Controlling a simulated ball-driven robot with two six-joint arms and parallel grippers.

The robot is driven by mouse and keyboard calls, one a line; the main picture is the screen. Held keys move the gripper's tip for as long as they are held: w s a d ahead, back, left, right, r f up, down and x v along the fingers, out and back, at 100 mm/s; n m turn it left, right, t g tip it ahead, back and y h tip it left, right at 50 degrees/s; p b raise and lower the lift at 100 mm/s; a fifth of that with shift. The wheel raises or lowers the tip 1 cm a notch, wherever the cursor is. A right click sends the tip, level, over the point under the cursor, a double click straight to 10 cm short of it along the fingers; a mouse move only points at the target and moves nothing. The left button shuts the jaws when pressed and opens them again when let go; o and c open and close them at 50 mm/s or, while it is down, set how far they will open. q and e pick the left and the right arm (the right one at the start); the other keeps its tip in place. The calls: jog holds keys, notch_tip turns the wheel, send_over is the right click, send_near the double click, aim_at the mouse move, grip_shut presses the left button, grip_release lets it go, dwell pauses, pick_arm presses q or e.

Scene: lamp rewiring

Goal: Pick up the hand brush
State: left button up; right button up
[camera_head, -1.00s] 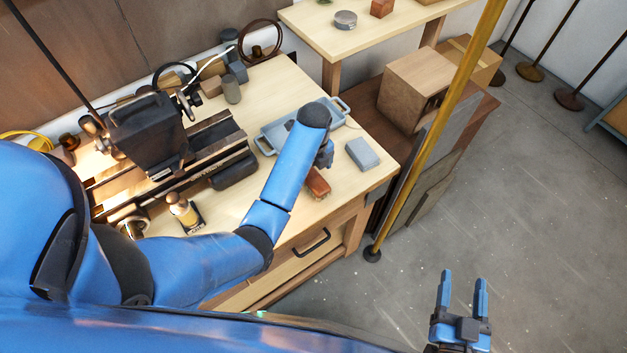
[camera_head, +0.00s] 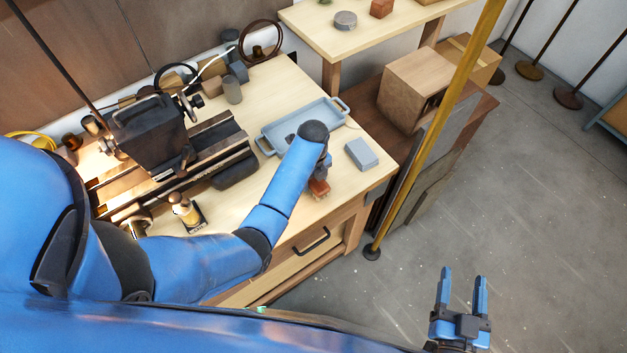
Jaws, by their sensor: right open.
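The hand brush (camera_head: 319,189), reddish-brown, lies on the workbench near its front edge, partly covered by my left arm and gripper. My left gripper (camera_head: 322,174) points down right over the brush; its fingers are mostly hidden, so I cannot tell whether they touch or grip it. My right gripper (camera_head: 461,292) is open and empty, over the floor at the lower right, far from the brush.
A grey-blue tray (camera_head: 272,131) with handles lies behind my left arm. A grey-blue block (camera_head: 361,154) is right of the brush. A lathe-like machine (camera_head: 165,150) fills the bench's left. A brass pole (camera_head: 428,140) stands right of the bench.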

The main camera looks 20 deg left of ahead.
pick_arm(q)
jog(key=c, duration=0.3)
jog(key=shift+r, duration=0.1)
